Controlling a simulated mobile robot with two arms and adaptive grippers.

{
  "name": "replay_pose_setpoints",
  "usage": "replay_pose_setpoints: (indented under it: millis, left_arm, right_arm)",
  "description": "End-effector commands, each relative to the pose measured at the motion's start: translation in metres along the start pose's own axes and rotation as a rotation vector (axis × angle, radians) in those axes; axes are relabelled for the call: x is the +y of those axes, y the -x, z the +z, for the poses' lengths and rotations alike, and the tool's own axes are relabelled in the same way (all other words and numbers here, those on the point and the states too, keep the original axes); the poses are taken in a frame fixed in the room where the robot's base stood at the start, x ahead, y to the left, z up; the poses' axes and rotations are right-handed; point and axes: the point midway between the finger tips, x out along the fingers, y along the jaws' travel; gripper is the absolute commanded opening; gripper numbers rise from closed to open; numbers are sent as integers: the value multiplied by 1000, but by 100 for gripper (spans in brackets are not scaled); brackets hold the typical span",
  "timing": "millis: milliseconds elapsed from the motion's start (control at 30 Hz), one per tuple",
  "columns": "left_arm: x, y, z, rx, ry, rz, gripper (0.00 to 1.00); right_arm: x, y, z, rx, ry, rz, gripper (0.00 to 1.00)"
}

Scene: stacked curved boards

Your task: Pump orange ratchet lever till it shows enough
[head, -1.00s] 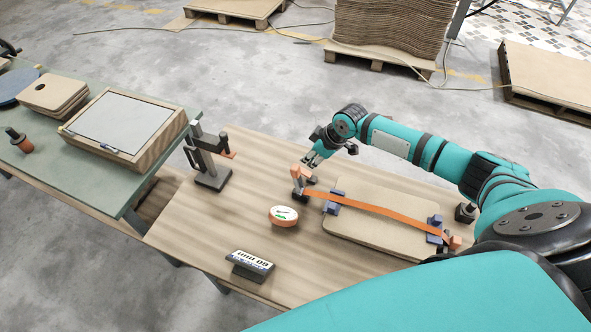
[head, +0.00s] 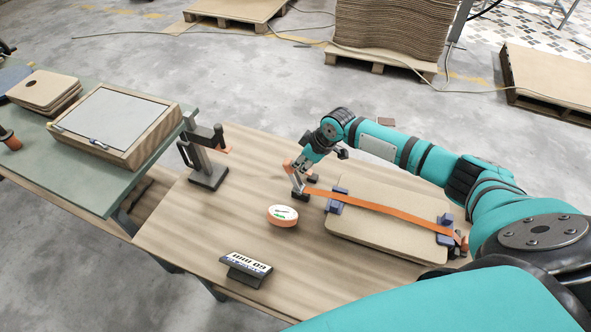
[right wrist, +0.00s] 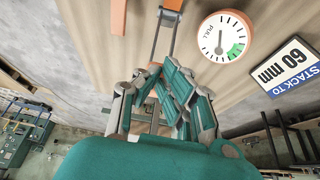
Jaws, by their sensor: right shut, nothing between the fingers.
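The orange ratchet lever (head: 289,167) stands at the left end of an orange strap (head: 385,208) that runs over a stack of curved boards (head: 390,238). My right gripper (head: 301,170) is shut and empty at the lever's upper part, partly covering it; whether it touches is unclear. A round gauge (head: 283,214) with an orange body stands left of the boards. In the right wrist view the gauge (right wrist: 225,36) reads "PULL", with a green zone at lower right. My left gripper is not in view.
A sign (head: 246,268) stands at the table's front; in the right wrist view the sign (right wrist: 290,68) reads "STACK TO 60 mm". A dark stand (head: 206,160) is at the back left. A green table (head: 110,195) adjoins.

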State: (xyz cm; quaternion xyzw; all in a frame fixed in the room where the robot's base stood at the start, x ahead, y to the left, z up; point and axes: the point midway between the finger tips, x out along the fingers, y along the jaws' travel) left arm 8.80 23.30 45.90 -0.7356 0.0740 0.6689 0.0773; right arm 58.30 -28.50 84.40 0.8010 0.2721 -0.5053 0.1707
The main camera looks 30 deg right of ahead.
Motion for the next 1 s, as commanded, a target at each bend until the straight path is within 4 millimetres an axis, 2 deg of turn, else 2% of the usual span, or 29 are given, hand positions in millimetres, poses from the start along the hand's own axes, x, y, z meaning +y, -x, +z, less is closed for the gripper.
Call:
replay_pose_setpoints:
  millis: [267, 667, 1000]
  left_arm:
    - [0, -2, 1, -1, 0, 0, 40]
    - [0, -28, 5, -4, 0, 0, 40]
    - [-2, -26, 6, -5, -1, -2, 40]
  right_arm:
    - [0, -2, 0, 3, 0, 0, 0]
    - [0, -39, 18, 4, -1, 1, 0]
    - [0, -38, 17, 5, 0, 1, 0]
